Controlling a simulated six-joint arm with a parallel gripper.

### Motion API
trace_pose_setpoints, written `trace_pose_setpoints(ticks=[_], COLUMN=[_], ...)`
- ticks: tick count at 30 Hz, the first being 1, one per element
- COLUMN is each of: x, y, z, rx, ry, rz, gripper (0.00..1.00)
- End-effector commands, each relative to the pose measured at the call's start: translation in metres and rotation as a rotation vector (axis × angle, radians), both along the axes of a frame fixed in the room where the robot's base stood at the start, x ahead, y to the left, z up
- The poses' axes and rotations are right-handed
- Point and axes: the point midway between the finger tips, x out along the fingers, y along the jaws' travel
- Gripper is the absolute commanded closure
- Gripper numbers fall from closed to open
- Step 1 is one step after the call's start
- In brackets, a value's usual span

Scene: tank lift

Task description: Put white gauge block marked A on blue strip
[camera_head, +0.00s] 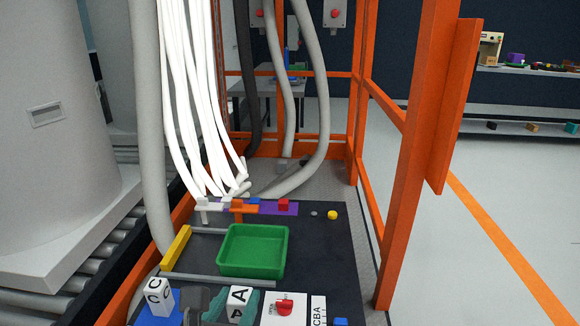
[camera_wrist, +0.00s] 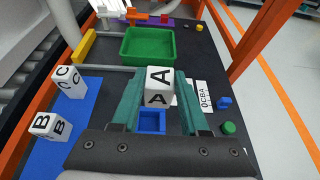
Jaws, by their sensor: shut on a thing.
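The white gauge block marked A (camera_wrist: 159,86) is between the teal fingers of my gripper (camera_wrist: 158,80), which is shut on it. The block also shows in the head view (camera_head: 240,304), with its letter on two faces. The blue strip (camera_wrist: 75,128) lies to the left of my gripper. White block C (camera_wrist: 70,81) stands toward its far end and white block B (camera_wrist: 46,126) nearer. In the head view the strip (camera_head: 147,318) is mostly cut off by the bottom edge, and block C (camera_head: 159,296) shows on it.
A small blue square holder (camera_wrist: 151,122) lies below the fingers. A green tray (camera_head: 254,250) stands beyond the gripper, with a grey bar (camera_head: 215,281) in front. A yellow block (camera_head: 176,248) is left of the tray. A letter card (camera_wrist: 204,96) and green knob (camera_wrist: 229,128) are right.

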Motion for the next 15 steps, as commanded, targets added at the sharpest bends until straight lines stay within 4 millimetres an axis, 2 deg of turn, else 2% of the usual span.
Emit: trace_pose_setpoints(ticks=[6, 15], x=[0.042, 0.072], y=[-0.065, -0.145], z=[0.027, 0.066], rx=[0.003, 0.002], ry=[-0.004, -0.004], rz=[-0.117, -0.217], gripper=[1.0, 1.0])
